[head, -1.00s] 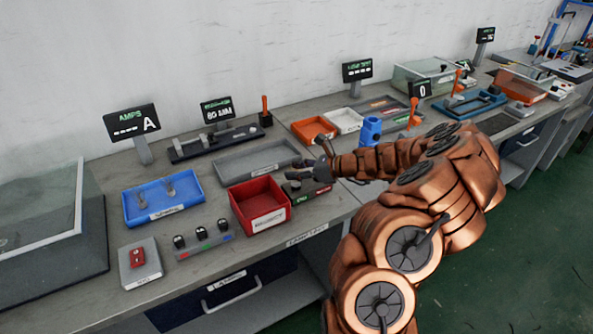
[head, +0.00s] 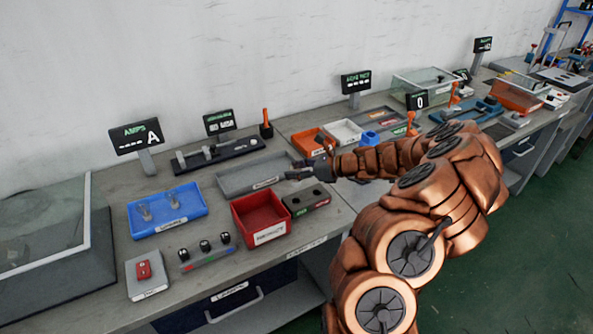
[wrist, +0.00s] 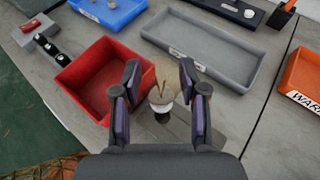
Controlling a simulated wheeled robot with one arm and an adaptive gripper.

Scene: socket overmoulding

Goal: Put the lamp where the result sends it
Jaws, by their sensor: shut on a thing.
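The lamp (wrist: 161,98), a clear bulb with a pale collar, is between the fingers of my gripper (wrist: 160,70) in the wrist view, above the bench beside the red bin (wrist: 97,88). My gripper (head: 299,170) is shut on it in the head view, near the front right of the grey tray (head: 232,186); the lamp is not clear there. The dark block (head: 306,200) with holes and green and red labels stands right of the red bin (head: 262,218). Two more lamps (head: 146,211) stand in the blue tray (head: 187,205).
A display (head: 136,136) reads AMPS with dashes and A. A small box with a red switch (head: 144,270) and a strip of black knobs (head: 205,248) lie at the front left. An orange tray (head: 312,142) and white tray (head: 343,132) stand behind my arm.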

